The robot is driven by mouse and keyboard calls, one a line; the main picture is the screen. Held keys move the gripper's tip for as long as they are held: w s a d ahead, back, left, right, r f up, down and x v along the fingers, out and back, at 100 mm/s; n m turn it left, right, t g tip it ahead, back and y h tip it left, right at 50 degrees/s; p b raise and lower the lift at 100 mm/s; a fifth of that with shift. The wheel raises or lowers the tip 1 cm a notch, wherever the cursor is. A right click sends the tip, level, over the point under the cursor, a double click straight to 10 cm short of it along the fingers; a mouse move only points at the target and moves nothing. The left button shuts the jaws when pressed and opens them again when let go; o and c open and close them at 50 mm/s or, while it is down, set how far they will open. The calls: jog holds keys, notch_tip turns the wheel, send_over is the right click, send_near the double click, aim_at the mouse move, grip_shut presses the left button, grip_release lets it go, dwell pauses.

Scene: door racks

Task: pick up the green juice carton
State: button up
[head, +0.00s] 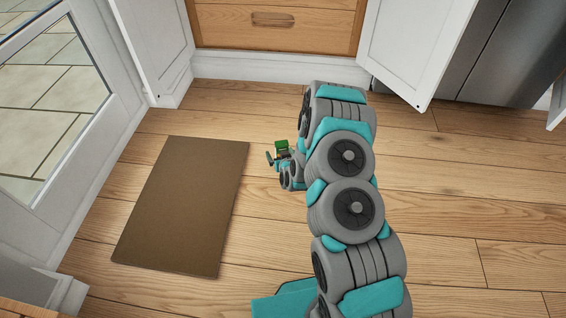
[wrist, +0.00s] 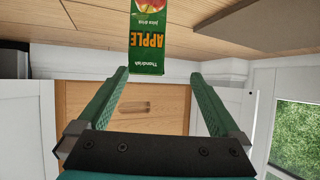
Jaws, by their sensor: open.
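The green juice carton (wrist: 148,42) shows at the top of the wrist view, upside down in that picture like the rest of the room. It has an orange "APPLE" label and a red fruit picture, cut off by the frame edge. My gripper (wrist: 159,73) is open, with its two green fingers apart and nothing between them. The carton lies beyond the fingertips, lined up with the gap, slightly left of its middle. In the head view the carton (head: 282,147) is small, on the wood floor beside the mat, at the end of my arm and partly hidden by it.
A brown mat (head: 185,205) lies on the floor left of my arm. A wooden drawer front (head: 275,25) stands at the back between open white doors (head: 410,45). A glass door (head: 50,95) is at the left. Floor at the right is clear.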

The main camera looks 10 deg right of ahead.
jog(key=shift+t+h, duration=0.4)
jog(key=shift+t, duration=0.3)
jog(key=shift+w+d+f+b, duration=0.2)
jog(key=shift+w+d+f, duration=0.1)
jog(key=shift+w+f, duration=0.8)
jog(key=shift+w+d+f+b, duration=0.25)
jog(key=shift+w+d+f, duration=0.05)
jog(key=shift+w+f, duration=0.7)
jog(key=shift+w+d+f+b, duration=0.2)
jog(key=shift+w+d+f, duration=0.1)
jog(key=shift+w+f, duration=0.8)
jog(key=shift+s, duration=0.15)
jog(key=shift+c, duration=0.2)
grip_shut()
